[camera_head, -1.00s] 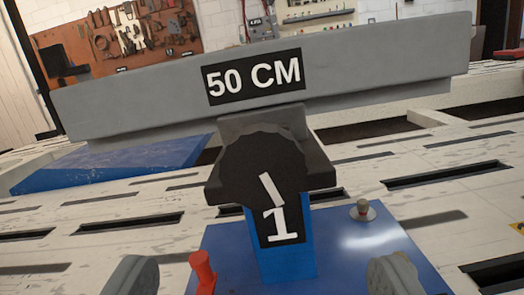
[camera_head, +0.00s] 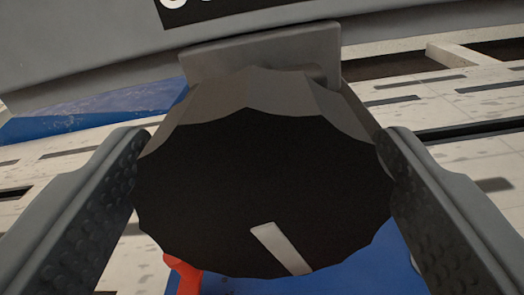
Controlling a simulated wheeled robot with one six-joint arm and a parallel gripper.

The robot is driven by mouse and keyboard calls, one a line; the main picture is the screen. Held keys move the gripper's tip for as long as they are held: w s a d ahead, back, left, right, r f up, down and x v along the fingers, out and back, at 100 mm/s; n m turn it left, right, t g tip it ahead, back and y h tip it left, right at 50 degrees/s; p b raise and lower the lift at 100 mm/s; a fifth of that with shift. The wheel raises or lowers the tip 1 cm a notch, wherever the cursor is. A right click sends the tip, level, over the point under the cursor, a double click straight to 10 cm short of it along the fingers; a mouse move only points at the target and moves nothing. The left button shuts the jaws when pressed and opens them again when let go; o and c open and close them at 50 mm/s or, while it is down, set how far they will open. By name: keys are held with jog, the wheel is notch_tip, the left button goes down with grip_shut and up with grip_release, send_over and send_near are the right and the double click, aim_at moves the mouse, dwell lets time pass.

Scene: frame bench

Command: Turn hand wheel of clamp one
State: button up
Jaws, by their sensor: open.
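The black hand wheel (camera_head: 255,185) of clamp one fills the middle of the view, with a scalloped edge and a white mark (camera_head: 280,248) near its bottom, slanting down to the right. The clamp's grey jaw (camera_head: 262,55) is behind its top. My gripper (camera_head: 264,170) is open, with one finger on each side of the wheel, close to its rim. I cannot tell whether the fingers touch it. The number plate below the wheel is hidden.
A grey bar (camera_head: 80,50) crosses behind the clamp, its black label cut off at the top. A red knob (camera_head: 183,274) and a blue base plate (camera_head: 350,275) lie below the wheel. The slotted pale bench (camera_head: 450,105) spreads behind.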

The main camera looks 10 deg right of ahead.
jog(key=c, duration=1)
jog(key=shift+n, duration=0.8)
jog(key=o, duration=1)
jog(key=shift+s, duration=0.1)
jog(key=v, duration=1.7)
jog(key=shift+s, duration=0.1)
